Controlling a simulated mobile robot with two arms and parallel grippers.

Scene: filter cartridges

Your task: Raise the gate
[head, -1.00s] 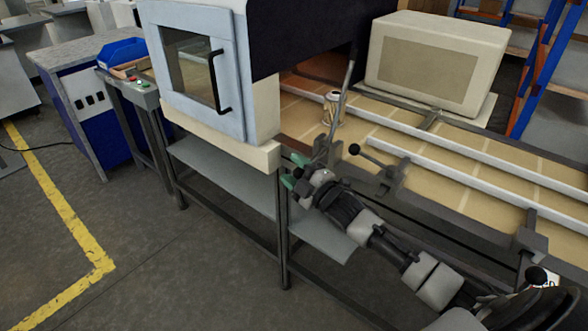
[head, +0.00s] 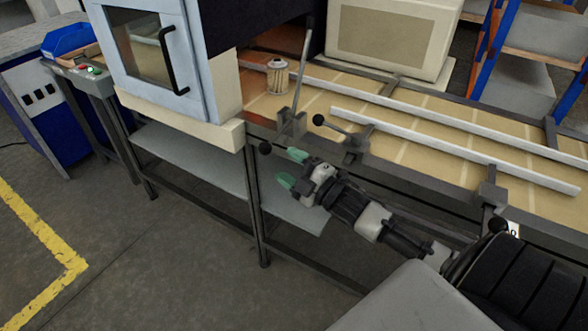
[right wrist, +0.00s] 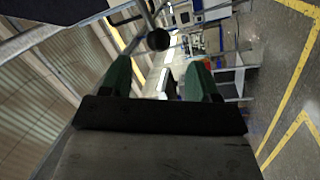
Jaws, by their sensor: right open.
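A lever on the bench's front edge has a grey bracket (head: 290,122), a long upright rod (head: 301,70) and a black ball knob (head: 265,147) low at the front. I cannot tell which part is the gate. My right gripper (head: 291,168) is open and empty, with green fingertips. It is below and to the right of this knob, apart from it. In the right wrist view a black knob (right wrist: 158,39) shows beyond the open fingers (right wrist: 160,78). My left gripper is not in view.
A pleated filter cartridge (head: 278,78) stands on the conveyor bed behind the rod. A second knobbed lever (head: 318,119) is to the right, above my gripper. White guide rails (head: 440,142) run along the conveyor. A pale blue cabinet door (head: 203,55) is at the left. The floor in front is clear.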

